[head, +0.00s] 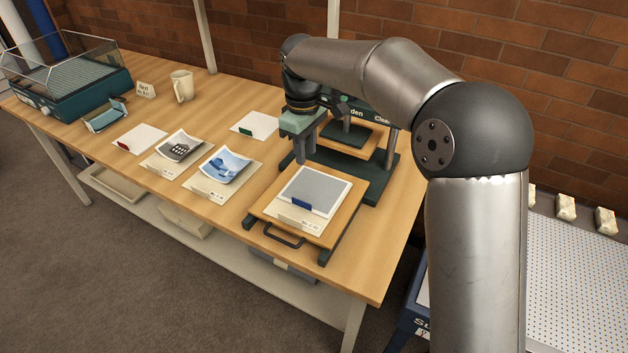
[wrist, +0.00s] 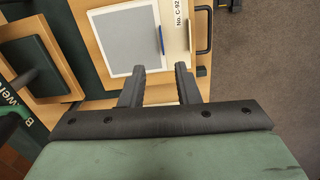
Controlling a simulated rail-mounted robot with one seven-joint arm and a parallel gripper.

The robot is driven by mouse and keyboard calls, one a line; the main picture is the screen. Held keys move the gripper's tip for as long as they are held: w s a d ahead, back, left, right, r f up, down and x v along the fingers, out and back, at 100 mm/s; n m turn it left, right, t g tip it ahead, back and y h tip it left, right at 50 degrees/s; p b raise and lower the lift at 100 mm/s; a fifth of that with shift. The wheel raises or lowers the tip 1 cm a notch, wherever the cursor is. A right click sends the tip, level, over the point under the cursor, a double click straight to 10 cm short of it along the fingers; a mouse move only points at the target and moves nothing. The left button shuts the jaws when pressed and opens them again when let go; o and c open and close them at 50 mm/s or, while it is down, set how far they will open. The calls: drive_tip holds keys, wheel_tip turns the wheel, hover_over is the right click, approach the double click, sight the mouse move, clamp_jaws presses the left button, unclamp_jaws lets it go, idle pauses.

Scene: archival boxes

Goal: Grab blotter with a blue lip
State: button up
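The blotter with a blue lip (head: 318,186) is a flat sheet with a grey face and white border, lying on a wooden board. Its blue lip (head: 302,203) is along the front edge, beside a cream labelled card. In the wrist view the blotter (wrist: 124,38) lies beyond my fingertips, its blue lip (wrist: 161,40) toward the right. My gripper (head: 304,158) is above the back-left side of the board, pointing down. In the wrist view my gripper (wrist: 160,68) has its fingers apart with nothing held between them.
The wooden board (head: 340,222) has a dark front handle (head: 283,236) and sits before a dark green press (head: 375,170). To the left lie a green-lipped sheet (head: 257,122), two photo prints, a red-lipped sheet (head: 142,135) and a mug (head: 182,87). Bare tabletop runs along the front.

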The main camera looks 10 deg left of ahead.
drive_tip(key=a, duration=0.2)
drive_tip(key=p, duration=0.1)
approach(301, 199)
drive_tip(key=shift+s+d+f+n, duration=0.2)
drive_tip(key=shift+s+f, duration=0.1)
drive_tip(key=shift+s, duration=0.3)
drive_tip(key=shift+s+d+f+n, duration=0.1)
drive_tip(key=shift+s+f+n, duration=0.1)
drive_tip(key=shift+s+f, duration=0.3)
drive_tip(key=shift+s+d+f+p, duration=0.15)
drive_tip(key=shift+f+p, duration=0.35)
drive_tip(key=shift+f, duration=0.75)
drive_tip(key=shift+s+d+f+p, duration=0.15)
drive_tip(key=shift+f+p, duration=0.3)
drive_tip(key=shift+f, duration=0.85)
drive_tip(key=shift+c, duration=0.3)
clamp_jaws()
